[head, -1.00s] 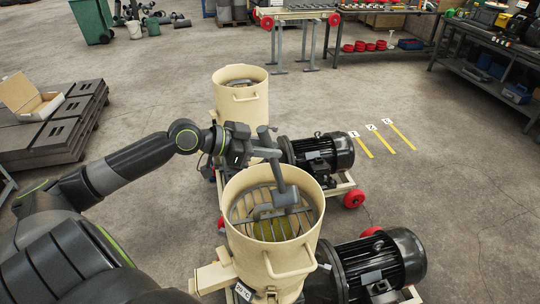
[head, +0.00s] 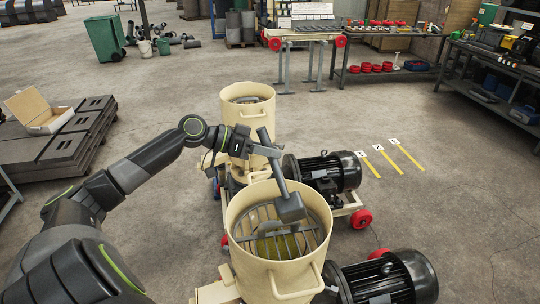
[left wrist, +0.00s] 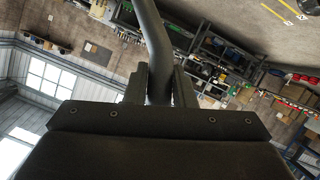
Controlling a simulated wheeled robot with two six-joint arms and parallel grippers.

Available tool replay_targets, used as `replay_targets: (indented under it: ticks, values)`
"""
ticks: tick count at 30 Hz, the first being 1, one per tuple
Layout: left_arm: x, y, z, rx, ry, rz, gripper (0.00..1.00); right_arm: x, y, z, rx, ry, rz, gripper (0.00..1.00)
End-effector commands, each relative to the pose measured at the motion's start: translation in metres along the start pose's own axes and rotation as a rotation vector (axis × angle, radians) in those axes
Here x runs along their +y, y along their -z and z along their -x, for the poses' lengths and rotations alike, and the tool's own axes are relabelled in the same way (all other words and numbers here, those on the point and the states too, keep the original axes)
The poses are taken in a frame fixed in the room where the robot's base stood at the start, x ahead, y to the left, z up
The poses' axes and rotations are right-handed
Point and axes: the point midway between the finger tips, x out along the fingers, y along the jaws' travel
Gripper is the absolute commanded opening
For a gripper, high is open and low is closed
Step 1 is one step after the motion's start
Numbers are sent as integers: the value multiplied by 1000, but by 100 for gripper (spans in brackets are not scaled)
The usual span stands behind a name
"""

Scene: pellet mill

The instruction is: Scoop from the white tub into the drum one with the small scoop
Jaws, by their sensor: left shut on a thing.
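My left gripper (head: 262,151) is shut on the handle of a grey small scoop (head: 291,207). The handle slants down and the scoop's head hangs over the mouth of the near cream drum (head: 246,256). In the left wrist view the grey handle (left wrist: 157,55) runs up from between the fingers. The near drum has a bar grate (head: 262,238) inside, with yellowish material under it. A second cream drum (head: 246,120) stands behind. I cannot tell which is drum one. A small pale tub (head: 145,48) stands far off on the floor; I cannot tell if it is the white tub.
Dark motors (head: 322,172) sit right of both drums on red-wheeled frames. Dark stacked pallets (head: 50,148) with an open carton stand left. A green bin (head: 104,38), a wheeled cart (head: 300,33) and workbenches (head: 497,65) are farther back. The floor at right is mostly clear.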

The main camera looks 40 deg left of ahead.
Motion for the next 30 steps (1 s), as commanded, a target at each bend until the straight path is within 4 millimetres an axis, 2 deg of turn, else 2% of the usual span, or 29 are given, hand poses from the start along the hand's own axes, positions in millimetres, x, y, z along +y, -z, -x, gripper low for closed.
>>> replay_targets:
  ticks: [10,30]
  values:
    - [-24,2,0,4,-51,127,0,-1,-1,-11,0,0,0,36]
    - [-68,-7,-4,0,-149,369,0,-5,-4,-40,0,2,-1,36]
